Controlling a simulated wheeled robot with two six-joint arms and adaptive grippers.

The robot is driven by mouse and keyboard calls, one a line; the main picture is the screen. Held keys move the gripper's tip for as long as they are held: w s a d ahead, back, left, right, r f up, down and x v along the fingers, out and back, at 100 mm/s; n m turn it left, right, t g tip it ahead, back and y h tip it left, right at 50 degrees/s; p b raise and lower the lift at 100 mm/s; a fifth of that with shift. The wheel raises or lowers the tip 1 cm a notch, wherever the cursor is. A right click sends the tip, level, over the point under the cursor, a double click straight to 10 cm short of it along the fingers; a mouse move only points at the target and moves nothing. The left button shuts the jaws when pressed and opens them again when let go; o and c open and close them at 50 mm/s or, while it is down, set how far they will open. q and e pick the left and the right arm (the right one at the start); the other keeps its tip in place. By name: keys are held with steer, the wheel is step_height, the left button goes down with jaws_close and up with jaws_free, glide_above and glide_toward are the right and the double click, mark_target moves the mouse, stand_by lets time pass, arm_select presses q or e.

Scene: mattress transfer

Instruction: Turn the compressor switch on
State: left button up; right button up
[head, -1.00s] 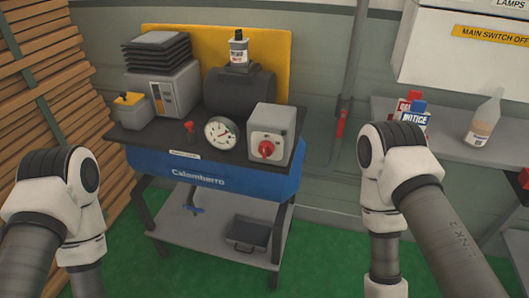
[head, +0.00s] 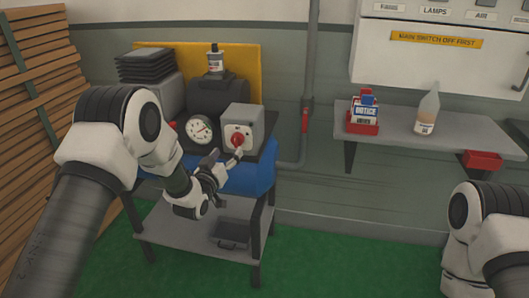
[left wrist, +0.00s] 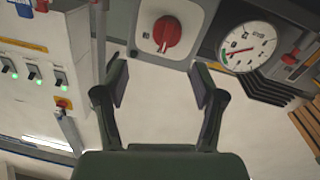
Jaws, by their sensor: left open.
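The compressor switch is a red rotary knob (head: 238,140) on the front of a grey box (head: 256,123) at the right end of the compressor bench. In the left wrist view the red knob (left wrist: 167,33) sits on a white plate, beyond the fingertips. My left gripper (head: 232,160) is just in front of and below the knob in the head view. Its two fingers (left wrist: 160,80) are apart with nothing between them.
A round gauge (head: 199,130) stands left of the switch box. A pipe with a red lever (head: 305,118) runs up the wall to the right. A grey shelf (head: 391,130) holds a bottle (head: 427,113) and a red bin. Green floor lies open in front.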

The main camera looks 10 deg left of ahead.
mark_target(234, 142)
arm_select(q)
steer(key=w, duration=0.4)
steer(key=w+p, duration=0.1)
steer(key=w, duration=0.2)
steer(key=shift+w+d+f, duration=0.1)
steer(key=shift+d+f, duration=0.05)
steer(key=shift+f, duration=0.1)
steer(key=shift+w, duration=0.4)
steer(key=shift+w+a+f, duration=0.2)
steer(key=shift+w+f, duration=0.05)
steer(key=shift+s+r, duration=0.1)
steer(key=shift+s, duration=0.05)
steer(key=c, duration=1.2)
